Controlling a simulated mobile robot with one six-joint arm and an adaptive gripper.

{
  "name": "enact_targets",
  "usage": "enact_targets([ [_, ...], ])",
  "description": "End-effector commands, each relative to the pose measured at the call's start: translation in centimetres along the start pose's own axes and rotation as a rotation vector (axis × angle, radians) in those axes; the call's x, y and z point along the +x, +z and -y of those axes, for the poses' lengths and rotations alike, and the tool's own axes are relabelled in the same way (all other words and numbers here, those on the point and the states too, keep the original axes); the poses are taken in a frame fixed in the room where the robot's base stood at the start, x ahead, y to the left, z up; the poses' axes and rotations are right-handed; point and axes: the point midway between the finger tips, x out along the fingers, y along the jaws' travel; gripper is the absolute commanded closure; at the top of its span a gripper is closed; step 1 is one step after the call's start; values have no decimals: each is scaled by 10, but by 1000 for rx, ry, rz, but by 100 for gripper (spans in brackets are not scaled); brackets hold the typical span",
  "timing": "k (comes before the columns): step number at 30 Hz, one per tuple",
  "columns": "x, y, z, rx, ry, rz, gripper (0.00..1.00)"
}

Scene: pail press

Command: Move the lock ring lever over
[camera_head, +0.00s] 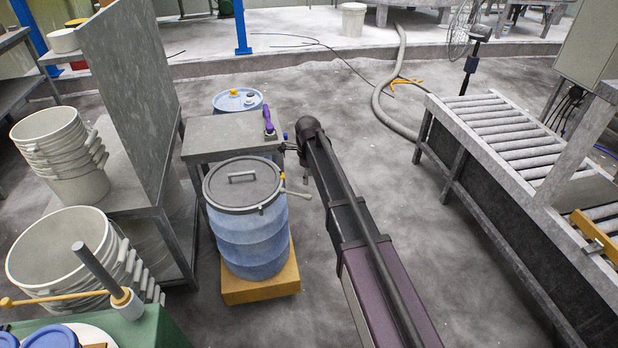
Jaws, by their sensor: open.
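A blue drum (248,238) stands upright on a yellow-brown block, with a grey lid (240,184) and handle on top. A dark lock ring (262,209) runs around the lid's edge. Its pale lever (296,193) sticks out to the right of the drum, with a small yellow piece at its inner end. My gripper (291,148) is small and dark at the far end of my arm, above and behind the lever and apart from it. It is open, and my arm's end partly hides it.
A grey table (215,137) behind the drum holds a purple-handled tool (269,122). Another blue drum (237,100) stands behind it. White pails (62,245) and an upright grey panel are left. A roller conveyor (500,130) is right, with open floor between.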

Motion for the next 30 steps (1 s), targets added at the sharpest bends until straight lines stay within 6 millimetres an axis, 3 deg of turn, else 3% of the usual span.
enact_targets([
  [14,8,-1,0,-2,0,0,49],
  [30,57,-1,0,-2,0,0,49],
])
